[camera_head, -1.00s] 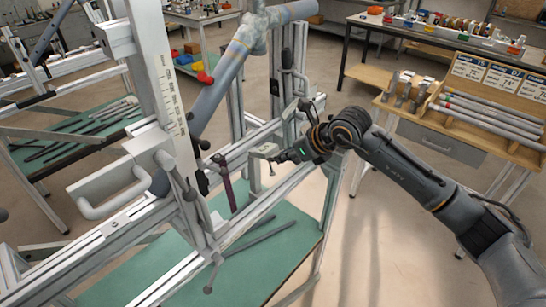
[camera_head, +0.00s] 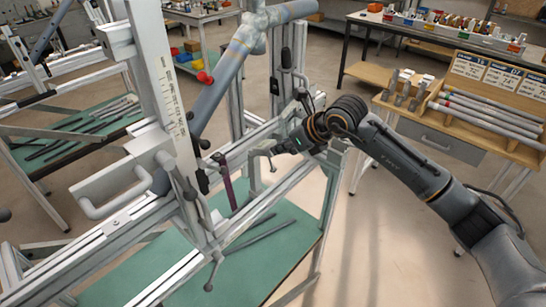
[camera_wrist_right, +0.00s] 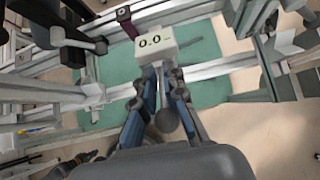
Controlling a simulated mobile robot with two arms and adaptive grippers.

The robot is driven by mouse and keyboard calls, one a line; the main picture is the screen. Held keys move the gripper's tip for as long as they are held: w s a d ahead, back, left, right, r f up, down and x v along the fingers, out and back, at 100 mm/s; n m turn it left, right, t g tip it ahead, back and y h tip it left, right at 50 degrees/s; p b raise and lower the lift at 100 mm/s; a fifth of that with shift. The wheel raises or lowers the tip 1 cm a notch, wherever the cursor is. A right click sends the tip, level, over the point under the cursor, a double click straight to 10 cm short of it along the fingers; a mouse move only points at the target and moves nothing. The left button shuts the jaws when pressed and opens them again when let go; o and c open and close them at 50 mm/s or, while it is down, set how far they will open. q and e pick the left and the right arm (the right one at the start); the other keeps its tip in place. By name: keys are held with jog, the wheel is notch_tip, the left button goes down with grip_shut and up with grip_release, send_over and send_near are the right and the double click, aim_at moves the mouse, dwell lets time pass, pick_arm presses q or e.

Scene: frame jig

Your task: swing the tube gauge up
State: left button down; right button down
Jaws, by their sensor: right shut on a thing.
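The tube gauge, a pale grey box with a 0.0 display (camera_wrist_right: 155,43), is just past my right fingertips in the right wrist view. In the head view a pale upright part that looks like the gauge (camera_head: 254,172) stands by the front rail. My right gripper (camera_wrist_right: 164,82) is shut on part of the gauge; a grey round-ended part (camera_wrist_right: 167,120) shows between its blue-sided fingers. In the head view the right gripper (camera_head: 274,151) reaches the gauge from the right. The exact grip point is hidden. My left gripper is not in view.
A maroon bar (camera_head: 226,185) stands left of the gauge on the aluminium frame (camera_head: 190,262). A thick grey tube (camera_head: 226,80) slants above. A green shelf (camera_head: 275,262) with dark rods lies below. A bench with tubes (camera_head: 490,115) stands at right.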

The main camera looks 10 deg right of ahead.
aim_at(266, 144)
jog(key=shift+w+r, duration=0.1)
jog(key=shift+r, duration=0.1)
jog(key=shift+w+a+r, duration=0.3)
jog(key=shift+w+r, duration=0.05)
jog(key=shift+r, duration=0.2)
jog(key=shift+w+a+r, duration=0.15)
jog(key=shift+w+a, duration=0.05)
jog(key=shift+w, duration=0.05)
jog(key=shift+r, duration=0.1)
jog(key=shift+w+a+r+p, duration=0.35)
jog(key=shift+w+a+r, duration=0.05)
jog(key=shift+w+r, duration=0.15)
jog(key=shift+w+a, duration=0.15)
jog(key=shift+r, duration=0.1)
jog(key=shift+w+a+r, duration=0.5)
jog(key=shift+w+a, duration=0.15)
jog(key=shift+w, duration=0.15)
